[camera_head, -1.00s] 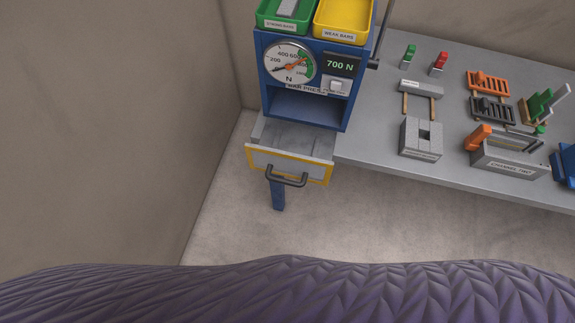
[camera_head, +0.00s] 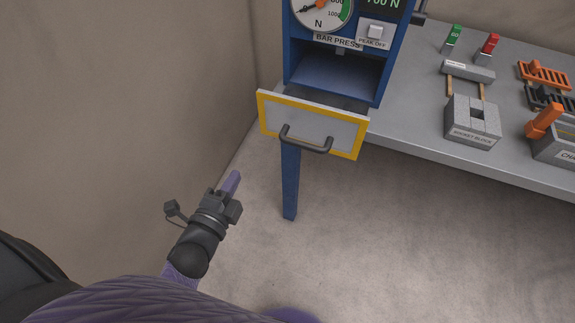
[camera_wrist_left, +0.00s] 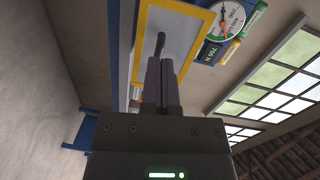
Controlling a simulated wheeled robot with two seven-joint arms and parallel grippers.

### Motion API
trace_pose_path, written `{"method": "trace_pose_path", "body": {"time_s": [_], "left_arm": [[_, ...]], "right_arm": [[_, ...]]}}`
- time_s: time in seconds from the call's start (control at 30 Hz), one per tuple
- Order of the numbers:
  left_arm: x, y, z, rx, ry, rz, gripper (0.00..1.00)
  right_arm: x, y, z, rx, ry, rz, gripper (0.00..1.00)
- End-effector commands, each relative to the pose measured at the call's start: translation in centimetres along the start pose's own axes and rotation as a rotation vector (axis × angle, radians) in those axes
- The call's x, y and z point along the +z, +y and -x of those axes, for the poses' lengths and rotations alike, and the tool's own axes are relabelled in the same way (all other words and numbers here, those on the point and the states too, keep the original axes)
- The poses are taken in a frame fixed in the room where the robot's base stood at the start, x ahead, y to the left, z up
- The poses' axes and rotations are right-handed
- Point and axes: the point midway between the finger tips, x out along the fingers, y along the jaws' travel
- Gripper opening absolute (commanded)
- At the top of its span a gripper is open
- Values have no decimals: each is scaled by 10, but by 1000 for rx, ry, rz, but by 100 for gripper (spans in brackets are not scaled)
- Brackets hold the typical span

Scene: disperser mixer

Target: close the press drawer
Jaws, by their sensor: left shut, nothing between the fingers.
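The press drawer (camera_head: 345,130) has a pale front panel with a yellow border and a dark bar handle (camera_head: 306,144). It is pulled out below the blue press body (camera_head: 378,75), with a little of its inside showing behind the panel. My left gripper (camera_head: 233,181) is below and to the left of the drawer front, apart from it in the head view. In the left wrist view its fingers (camera_wrist_left: 162,70) are shut together and empty, pointing toward the drawer front (camera_wrist_left: 180,30); the handle (camera_wrist_left: 160,44) shows just beyond the fingertips. My right gripper is not in view.
A grey table (camera_head: 420,140) to the right holds a socket block (camera_head: 472,125), green and red buttons (camera_head: 489,46) and orange racks (camera_head: 543,74). A blue leg (camera_head: 290,185) stands under the drawer. A wall (camera_head: 120,100) is at the left; the floor in front is clear.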

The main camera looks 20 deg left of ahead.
Motion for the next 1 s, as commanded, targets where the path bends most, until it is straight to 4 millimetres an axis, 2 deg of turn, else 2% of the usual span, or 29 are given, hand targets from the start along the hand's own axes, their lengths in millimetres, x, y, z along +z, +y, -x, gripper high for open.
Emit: {"method": "trace_pose_path", "body": {"time_s": [0.03,0.1,0.23,0.7,0.83,1.0], "left_arm": [[1,-1,-2,-42,10,-56,0],[0,-12,-4,-74,17,-103,0],[0,-19,-20,-83,20,-110,0],[-2,-25,-118,-78,17,-104,0],[-3,-26,-134,-76,18,-104,0],[-3,-27,-142,-75,17,-103,0]], "right_arm": [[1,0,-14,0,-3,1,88],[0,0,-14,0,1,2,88],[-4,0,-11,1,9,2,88],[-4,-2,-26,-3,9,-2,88],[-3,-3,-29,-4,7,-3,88],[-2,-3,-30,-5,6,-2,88]]}}
